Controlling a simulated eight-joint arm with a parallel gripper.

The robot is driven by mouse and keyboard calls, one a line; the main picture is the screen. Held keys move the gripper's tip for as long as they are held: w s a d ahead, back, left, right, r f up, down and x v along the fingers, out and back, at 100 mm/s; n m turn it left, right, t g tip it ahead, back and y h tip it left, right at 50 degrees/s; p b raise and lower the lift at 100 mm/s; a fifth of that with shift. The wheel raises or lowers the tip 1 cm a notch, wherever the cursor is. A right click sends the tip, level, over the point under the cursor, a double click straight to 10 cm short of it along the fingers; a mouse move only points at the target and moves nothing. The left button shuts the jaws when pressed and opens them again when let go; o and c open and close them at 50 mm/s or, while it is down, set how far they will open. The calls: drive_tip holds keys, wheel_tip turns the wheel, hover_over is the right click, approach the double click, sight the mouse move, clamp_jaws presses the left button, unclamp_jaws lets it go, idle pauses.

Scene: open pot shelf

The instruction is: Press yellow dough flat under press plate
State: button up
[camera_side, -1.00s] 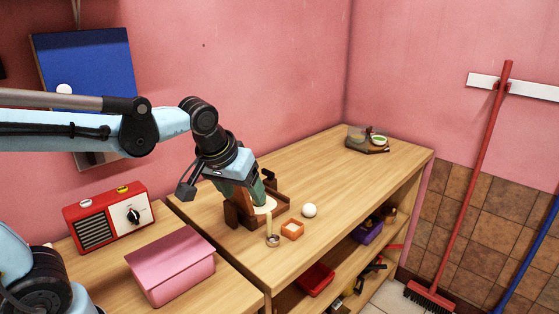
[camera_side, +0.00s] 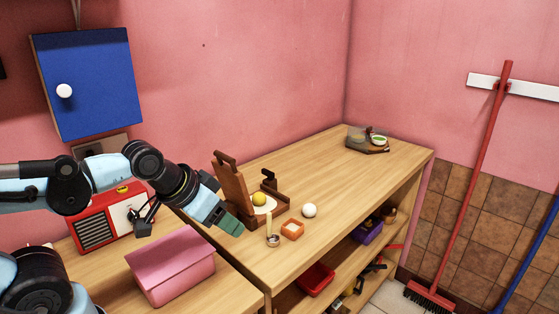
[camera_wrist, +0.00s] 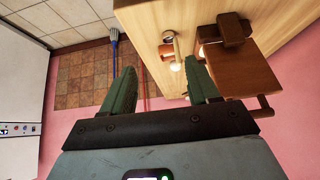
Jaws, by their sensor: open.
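The wooden press stands on the near bench with its brown press plate (camera_side: 232,188) tilted up, nearly upright, a handle bar (camera_side: 224,157) at its top. The yellow dough (camera_side: 259,199) is a rounded lump on a pale disc (camera_side: 267,208) on the press base, uncovered. My gripper (camera_side: 235,226) is open and empty, just in front of and left of the press, its green fingers pointing down to the right. In the wrist view the fingers (camera_wrist: 162,88) are spread with nothing between them. The press plate (camera_wrist: 228,72) is beside the right finger there; the dough is not visible.
A pink box (camera_side: 170,270) and red radio (camera_side: 105,220) are at left. The bench's far middle is clear.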

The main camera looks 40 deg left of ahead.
drive_tip(key=shift+a+r+n, duration=0.1)
drive_tip(key=shift+a+n, duration=0.2)
drive_tip(key=shift+c, duration=1.2)
drive_tip(key=a+r+n, duration=0.1)
drive_tip(key=a+n, duration=0.1)
drive_tip(key=s+a+r+n, duration=0.1)
drive_tip(key=a+n, duration=0.1)
drive_tip(key=n, duration=0.1)
drive_tip(key=a+r+n, duration=0.2)
drive_tip(key=shift+s+a+n, duration=0.1)
drive_tip(key=shift+s+n, duration=0.1)
drive_tip(key=shift+n, duration=0.1)
clamp_jaws()
drive_tip(key=s+a+r+n+t, duration=0.2)
drive_tip(key=s+a+r+n, duration=0.1)
drive_tip(key=a+r+n, duration=0.5)
drive_tip(key=w+f+n, duration=0.1)
drive_tip(key=w+f, duration=0.2)
drive_tip(key=w, duration=0.2)
drive_tip(key=w+d+f, duration=0.1)
drive_tip(key=w+f, duration=0.2)
drive_tip(key=w, duration=0.3)
drive_tip(key=shift+f+n, duration=0.15)
drive_tip(key=shift+n, duration=0.25)
drive_tip(key=shift+w+d, duration=0.1)
drive_tip(key=shift+w, duration=0.05)
